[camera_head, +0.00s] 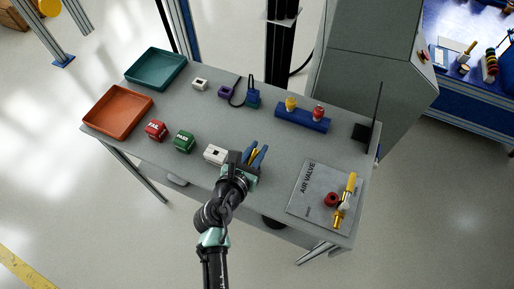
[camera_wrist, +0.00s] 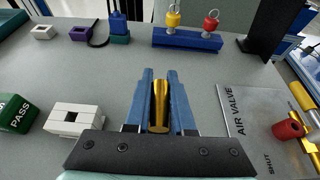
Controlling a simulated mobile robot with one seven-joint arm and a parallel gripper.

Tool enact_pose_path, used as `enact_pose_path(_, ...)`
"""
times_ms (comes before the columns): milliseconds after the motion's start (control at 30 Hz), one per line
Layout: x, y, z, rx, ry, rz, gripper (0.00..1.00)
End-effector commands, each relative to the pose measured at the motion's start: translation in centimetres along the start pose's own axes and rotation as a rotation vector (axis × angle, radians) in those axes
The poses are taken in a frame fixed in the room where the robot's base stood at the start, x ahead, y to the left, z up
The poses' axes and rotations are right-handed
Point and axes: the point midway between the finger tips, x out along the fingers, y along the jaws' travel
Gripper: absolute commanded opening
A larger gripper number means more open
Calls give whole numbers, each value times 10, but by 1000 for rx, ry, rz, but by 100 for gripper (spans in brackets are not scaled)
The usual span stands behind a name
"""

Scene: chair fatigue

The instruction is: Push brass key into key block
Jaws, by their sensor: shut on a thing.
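My gripper (camera_head: 258,150) is over the near middle of the grey table. In the wrist view its two blue fingers (camera_wrist: 160,74) are shut on a gold-coloured piece, the brass key (camera_wrist: 159,106). A white block with a dark slot (camera_head: 215,154), which looks like the key block, sits on the table just left of my gripper. It also shows at the left in the wrist view (camera_wrist: 75,119). The key and this block are apart.
Green PASS (camera_head: 184,141) and red FAIL (camera_head: 156,130) blocks stand further left, near orange (camera_head: 118,122) and teal (camera_head: 157,84) trays. A small white block (camera_head: 200,84), a purple block (camera_head: 226,92) and a blue rack (camera_head: 302,118) stand behind. An AIR VALVE plate (camera_head: 313,192) lies right.

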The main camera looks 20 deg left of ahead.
Motion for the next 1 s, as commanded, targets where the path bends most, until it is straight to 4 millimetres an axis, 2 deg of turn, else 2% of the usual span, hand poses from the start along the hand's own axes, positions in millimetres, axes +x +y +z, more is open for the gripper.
enact_pose_path(433,5,0,-11,-1,0,0,0)
enact_pose_path(467,4,0,-10,0,0,0,27)
enact_pose_path(633,4,0,-10,0,0,0,57)
enact_pose_path(1000,0,0,-10,-1,0,0,57)
